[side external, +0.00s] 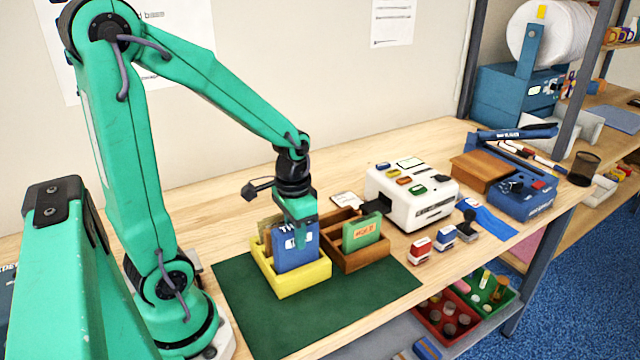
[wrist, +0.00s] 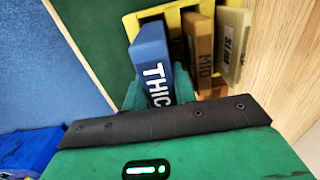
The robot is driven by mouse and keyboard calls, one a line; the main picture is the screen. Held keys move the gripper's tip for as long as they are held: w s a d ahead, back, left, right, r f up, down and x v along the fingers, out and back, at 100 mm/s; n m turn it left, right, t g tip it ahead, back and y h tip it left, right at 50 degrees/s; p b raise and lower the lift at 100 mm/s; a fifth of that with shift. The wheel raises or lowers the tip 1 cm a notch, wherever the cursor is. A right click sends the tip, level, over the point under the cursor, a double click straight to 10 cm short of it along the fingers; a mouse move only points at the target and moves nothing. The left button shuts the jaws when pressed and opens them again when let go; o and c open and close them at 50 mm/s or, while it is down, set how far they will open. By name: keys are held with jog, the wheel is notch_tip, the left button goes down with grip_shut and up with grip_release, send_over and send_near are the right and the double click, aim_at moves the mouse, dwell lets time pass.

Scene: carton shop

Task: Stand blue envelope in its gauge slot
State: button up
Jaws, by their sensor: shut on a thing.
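The blue envelope (side external: 296,254), thick and marked "THIC…", is in my gripper (side external: 301,222). In the side view it stands nearly upright at the yellow gauge box (side external: 305,281), its lower edge seeming to be behind the box's front wall. I cannot tell how deep it sits. In the wrist view the blue envelope (wrist: 153,62) is between my teal fingers (wrist: 150,95), at the left end of the yellow box (wrist: 131,25). A brown "MID" envelope (wrist: 200,45) and a tan "SLIM" one (wrist: 231,42) stand in the slots beside it.
A brown wooden box (side external: 368,262) with a green envelope (side external: 361,233) stands close right of the yellow box. A white machine (side external: 411,200) and stamps (side external: 421,250) are further right. The green mat (side external: 250,325) is clear in front.

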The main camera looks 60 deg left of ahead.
jog(key=shift+f, duration=1.25)
dwell(0.4)
jog(key=o, duration=1)
jog(key=shift+r, duration=0.1)
jog(key=shift+r, duration=2.9)
